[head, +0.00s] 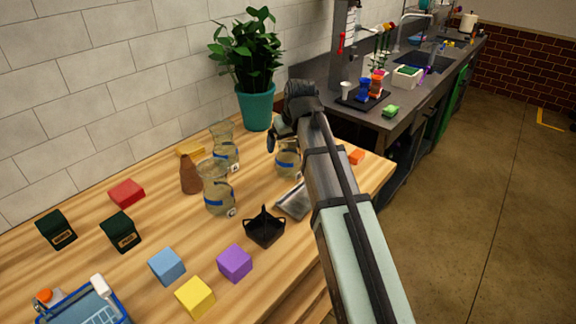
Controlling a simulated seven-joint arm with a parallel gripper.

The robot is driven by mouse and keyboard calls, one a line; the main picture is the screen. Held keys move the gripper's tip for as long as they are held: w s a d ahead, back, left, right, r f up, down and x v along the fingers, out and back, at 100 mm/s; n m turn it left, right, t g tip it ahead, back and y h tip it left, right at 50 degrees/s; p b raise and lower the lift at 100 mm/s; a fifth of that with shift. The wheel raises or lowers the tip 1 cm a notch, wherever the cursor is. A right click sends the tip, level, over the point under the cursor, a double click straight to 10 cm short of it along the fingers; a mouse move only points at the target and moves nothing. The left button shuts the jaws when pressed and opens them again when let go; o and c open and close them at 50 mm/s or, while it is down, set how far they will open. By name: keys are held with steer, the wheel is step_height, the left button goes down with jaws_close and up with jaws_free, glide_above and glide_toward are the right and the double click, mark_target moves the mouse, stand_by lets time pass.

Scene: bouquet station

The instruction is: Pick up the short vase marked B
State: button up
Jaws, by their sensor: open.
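Three glass vases with blue bands stand on the wooden table. One vase (288,164) is on the right, partly covered by my arm, and looks short. A taller vase (216,190) stands left of it and nearer, and another vase (224,150) stands behind that one. Each has a small round tag, but the letters are too small to read, so I cannot confirm which is B. My gripper (278,142) is open, at the upper part of the right vase. My arm hides part of the gripper, and I cannot tell if it touches the glass.
A potted plant (256,100) stands behind the gripper. A brown cone-shaped object (190,175) is beside the left vases. A black tray-like holder (264,228) and a grey flat piece (293,202) lie in front. Coloured blocks, including a purple cube (234,263), occupy the front.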

steer(key=shift+f, duration=0.15)
jaws_close()
stand_by(0.9)
steer(key=shift+w, duration=0.1)
